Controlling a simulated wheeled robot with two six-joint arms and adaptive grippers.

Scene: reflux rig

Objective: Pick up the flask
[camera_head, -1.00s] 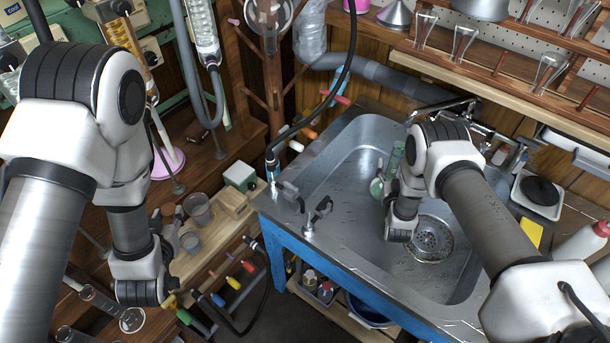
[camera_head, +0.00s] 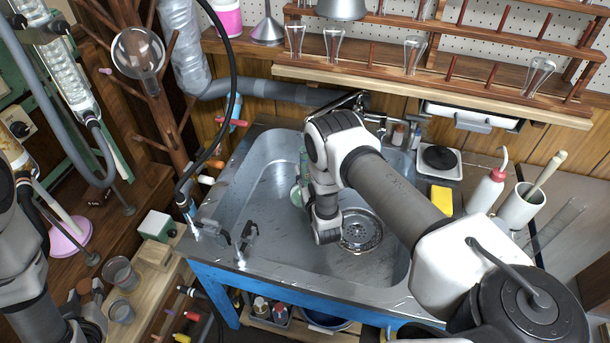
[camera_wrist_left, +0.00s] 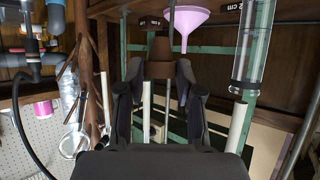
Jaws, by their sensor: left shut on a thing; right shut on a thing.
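A clear round-bottom flask (camera_head: 138,52) hangs on the wooden peg stand, upper left of the head view. My left gripper (camera_head: 88,296) is low at the left edge, beside two small beakers, well below that flask. In the left wrist view my left gripper (camera_wrist_left: 160,75) is shut on a brown tapered stopper-like piece (camera_wrist_left: 160,48). My right gripper (camera_head: 306,192) is over the sink, its fingers mostly hidden by my wrist. It is shut on a green-tinted glass piece (camera_head: 302,165), partly hidden, so its shape is unclear.
The metal sink (camera_head: 262,215) stands on a blue frame. The wooden peg stand (camera_head: 165,115) and a black hose (camera_head: 236,75) rise at its left. Glassware stands on the back shelf (camera_head: 440,92). A white bottle (camera_head: 487,188) and a mug (camera_head: 520,207) stand at the right.

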